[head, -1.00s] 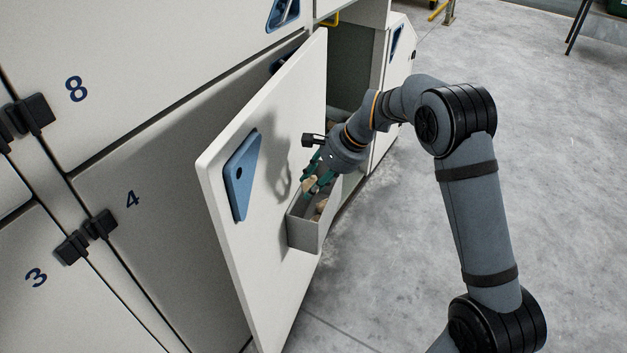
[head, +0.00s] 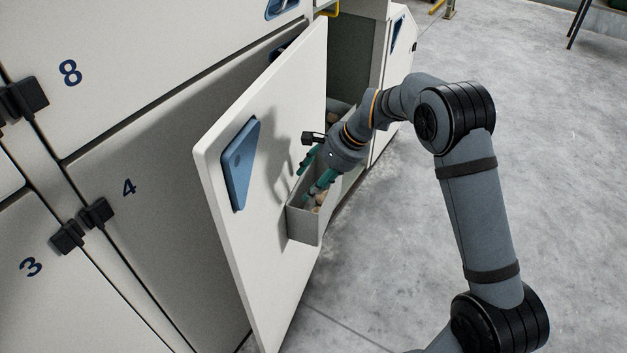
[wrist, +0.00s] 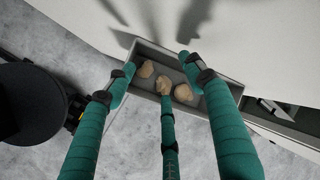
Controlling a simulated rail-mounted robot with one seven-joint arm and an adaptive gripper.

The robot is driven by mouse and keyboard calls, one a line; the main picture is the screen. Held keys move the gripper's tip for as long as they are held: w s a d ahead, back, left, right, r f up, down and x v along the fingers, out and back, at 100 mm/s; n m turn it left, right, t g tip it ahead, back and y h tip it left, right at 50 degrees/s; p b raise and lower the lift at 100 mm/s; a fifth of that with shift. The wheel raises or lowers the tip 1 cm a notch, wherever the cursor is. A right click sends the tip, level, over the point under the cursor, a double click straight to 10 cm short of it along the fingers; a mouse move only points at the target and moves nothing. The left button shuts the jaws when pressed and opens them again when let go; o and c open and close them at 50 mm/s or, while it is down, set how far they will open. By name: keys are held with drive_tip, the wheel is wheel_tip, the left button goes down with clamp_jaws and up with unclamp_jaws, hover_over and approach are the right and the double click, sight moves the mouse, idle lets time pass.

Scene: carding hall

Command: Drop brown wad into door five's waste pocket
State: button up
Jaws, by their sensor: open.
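A grey open-topped pocket (head: 303,228) sits low on the open white door (head: 285,130); no number shows on this door. The pocket (wrist: 222,75) holds several tan-brown wads in the wrist view, at its left (wrist: 145,69), middle (wrist: 163,85) and right (wrist: 183,93). I cannot tell which is the task's brown wad. My gripper (head: 312,172) is over the pocket with its teal fingers spread. In the wrist view my gripper (wrist: 160,80) is open, two fingers at the sides and one in the middle, its tip at or close to the middle wad.
The open door carries a blue handle plate (head: 239,165). Behind it is an open bay (head: 355,60).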

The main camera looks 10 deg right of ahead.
drive_tip(key=shift+r, duration=0.1)
drive_tip(key=v, duration=1.2)
drive_tip(key=x, duration=1.2)
wheel_tip(320, 180, up, 4)
drive_tip(key=p, duration=0.3)
drive_tip(key=shift+r, duration=0.25)
